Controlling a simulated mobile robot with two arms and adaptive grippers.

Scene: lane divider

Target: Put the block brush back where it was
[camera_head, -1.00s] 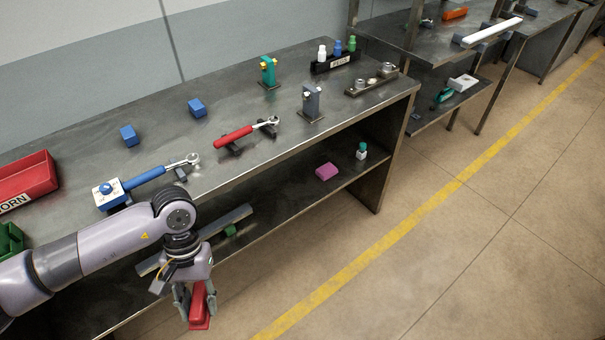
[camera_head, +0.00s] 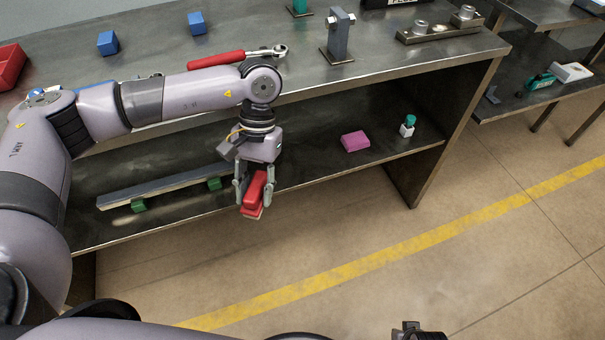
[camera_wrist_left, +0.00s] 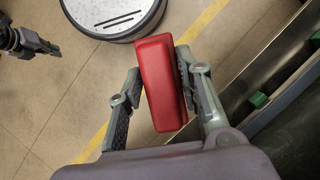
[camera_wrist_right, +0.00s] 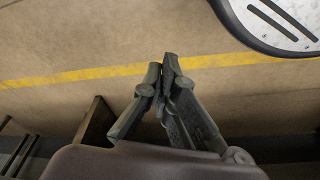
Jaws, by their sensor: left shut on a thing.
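The block brush (camera_head: 254,191), a red block with a paler underside, is held between the fingers of my left gripper (camera_head: 254,200). It hangs in front of the lower shelf (camera_head: 310,163) of the bench, apart from it. In the left wrist view the red block brush (camera_wrist_left: 163,85) lies between both fingers of the left gripper (camera_wrist_left: 157,76); its bristles are hidden there. My right gripper (camera_wrist_right: 168,67) is shut with its fingertips together and nothing visible between them. Only a small part of it shows at the bottom of the head view.
On the lower shelf lie a long grey bar (camera_head: 165,187) on green supports, a pink block (camera_head: 355,141) and a small green-capped bottle (camera_head: 407,126). A red-handled ratchet (camera_head: 216,60) lies on the bench top behind my left arm. The floor in front is clear.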

